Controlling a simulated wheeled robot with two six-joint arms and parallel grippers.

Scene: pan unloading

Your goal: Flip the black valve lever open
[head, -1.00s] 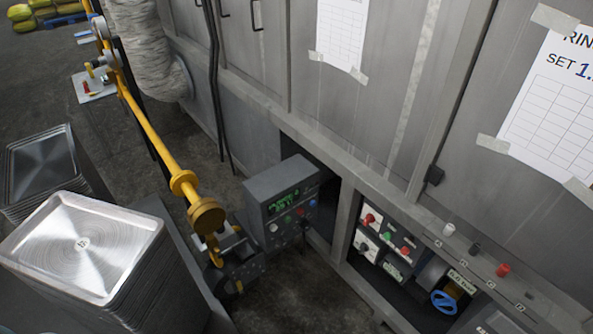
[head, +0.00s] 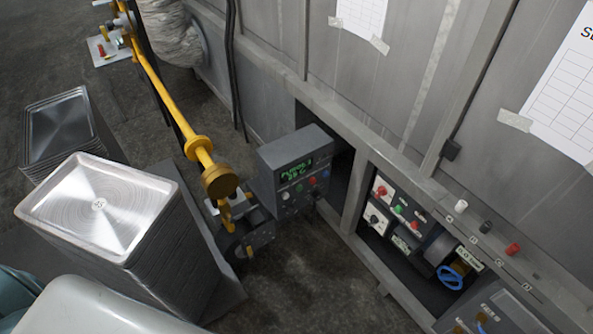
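I cannot make out a black valve lever for certain. Small fittings (head: 122,40), some dark, sit on the yellow pipe (head: 165,95) at the upper left, too small to read. A black stub (head: 485,227) stands on the metal ledge at the right, between a white one (head: 461,206) and a red one (head: 512,249). A blue handwheel (head: 452,277) sits in the recess below the ledge. Neither of my grippers shows.
Stacks of metal trays (head: 100,205) and (head: 62,125) stand at the left. A grey control box (head: 295,165) with a green display stands beside the pump (head: 250,240). Bare floor (head: 315,270) lies in front of the recess (head: 415,270). Grey panels line the back.

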